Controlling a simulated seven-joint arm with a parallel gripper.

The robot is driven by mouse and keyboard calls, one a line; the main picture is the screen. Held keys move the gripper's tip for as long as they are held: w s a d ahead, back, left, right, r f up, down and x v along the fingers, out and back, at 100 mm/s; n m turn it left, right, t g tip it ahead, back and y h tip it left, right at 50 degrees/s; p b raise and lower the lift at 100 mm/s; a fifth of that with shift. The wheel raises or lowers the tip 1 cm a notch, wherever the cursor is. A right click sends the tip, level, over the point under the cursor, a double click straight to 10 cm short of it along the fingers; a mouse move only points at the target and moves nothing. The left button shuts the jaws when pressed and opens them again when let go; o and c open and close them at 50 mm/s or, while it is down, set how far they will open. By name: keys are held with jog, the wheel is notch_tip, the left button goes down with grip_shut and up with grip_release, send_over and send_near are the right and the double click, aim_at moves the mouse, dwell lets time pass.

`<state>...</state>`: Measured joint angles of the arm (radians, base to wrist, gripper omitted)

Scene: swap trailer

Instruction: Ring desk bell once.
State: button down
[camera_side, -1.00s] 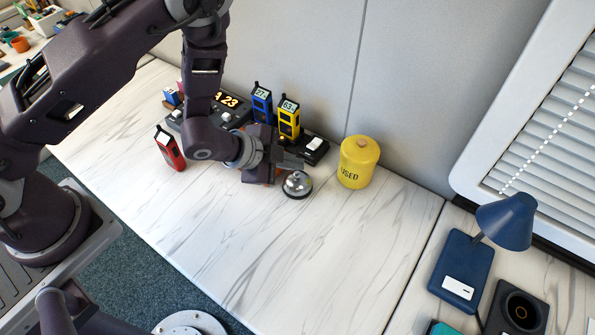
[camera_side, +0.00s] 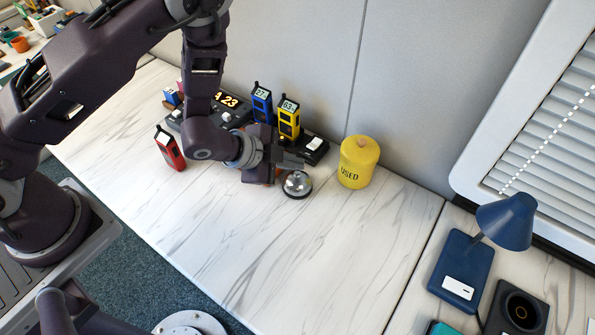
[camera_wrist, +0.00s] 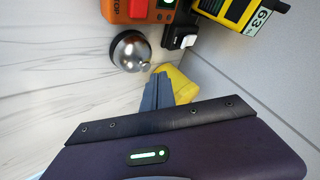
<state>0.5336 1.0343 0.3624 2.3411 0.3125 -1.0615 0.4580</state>
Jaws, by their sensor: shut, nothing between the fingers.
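The desk bell (camera_side: 298,185) is a small silver dome on a dark base, standing on the marbled desk. It also shows in the wrist view (camera_wrist: 130,50), upper middle, with a small knob on its dome. My gripper (camera_side: 300,164) is just behind the bell in the side view, fingers pointing right. In the wrist view its closed fingertips (camera_wrist: 157,78) lie just below and right of the bell. The fingers are shut with nothing between them. They look close to the bell, but I cannot tell whether they touch it.
A yellow canister marked USED (camera_side: 358,163) stands right of the bell. Yellow (camera_side: 289,118) and blue (camera_side: 262,104) handheld devices stand behind my gripper, a red one (camera_side: 169,150) to its left. A blue lamp (camera_side: 504,222) is at far right. The front desk is clear.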

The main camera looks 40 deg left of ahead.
jog(key=shift+f, duration=0.1)
dwell(0.7)
jog(key=shift+f, duration=0.35)
jog(key=shift+f, duration=0.5)
dwell(0.6)
dwell(0.4)
jog(key=shift+r, duration=0.95)
jog(key=shift+r, duration=2.5)
